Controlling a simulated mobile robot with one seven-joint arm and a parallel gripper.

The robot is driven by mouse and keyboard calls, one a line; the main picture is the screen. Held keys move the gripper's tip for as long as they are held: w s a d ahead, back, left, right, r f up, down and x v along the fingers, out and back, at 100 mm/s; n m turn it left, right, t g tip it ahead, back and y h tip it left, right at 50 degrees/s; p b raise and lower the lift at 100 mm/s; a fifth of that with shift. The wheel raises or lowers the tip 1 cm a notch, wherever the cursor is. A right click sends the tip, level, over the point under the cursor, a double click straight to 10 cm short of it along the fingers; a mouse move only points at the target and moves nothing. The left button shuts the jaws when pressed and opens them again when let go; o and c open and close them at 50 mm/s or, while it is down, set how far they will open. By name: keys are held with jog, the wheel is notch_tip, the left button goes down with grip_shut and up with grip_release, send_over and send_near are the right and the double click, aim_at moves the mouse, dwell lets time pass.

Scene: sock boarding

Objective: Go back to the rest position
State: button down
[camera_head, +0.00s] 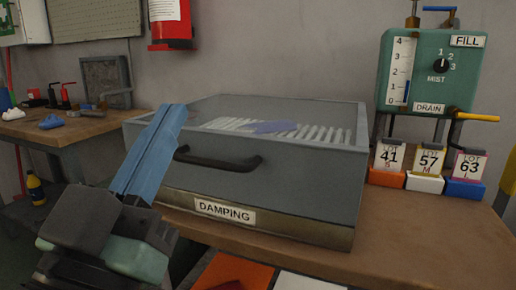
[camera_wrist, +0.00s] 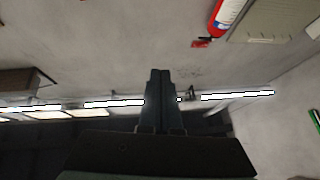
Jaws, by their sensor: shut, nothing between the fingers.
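My gripper (camera_head: 172,112) shows at the left of the head view, in front of the left end of the grey box labelled DAMPING (camera_head: 290,205). Its long blue fingers lie together, point up and are empty. In the wrist view my gripper (camera_wrist: 160,73) has its two dark fingers side by side with nothing between them. A blue flat piece (camera_head: 272,127) lies on a pale ribbed rack (camera_head: 325,134) in the top of the box. The fingers overlap the box's left edge in the picture; I cannot tell whether they touch it.
The box has a dark handle (camera_head: 217,161) and stands on a wooden bench (camera_head: 420,240). A green tank (camera_head: 428,70) is above several lot cards (camera_head: 430,158) at the right. Another bench (camera_head: 70,128) with tools is at the left. A red extinguisher (camera_wrist: 228,15) hangs on the wall.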

jog(key=s+d+r+n+t+y+p, duration=0.15)
jog(key=d+r+p, duration=0.3)
jog(key=r, duration=0.55)
jog(key=s+d+r+n+t+y+p, duration=0.1)
jog(key=s+d+r+t+y+p, duration=0.25)
jog(key=r, duration=0.55)
notch_tip(320, 180, up, 36)
jog(key=w+d+g+p, duration=0.1)
jog(key=p, duration=3.5)
jog(key=shift+g, duration=0.3)
jog(key=c, duration=1.5)
grip_release()
jog(key=shift+w, duration=0.1)
jog(key=shift+c, duration=0.2)
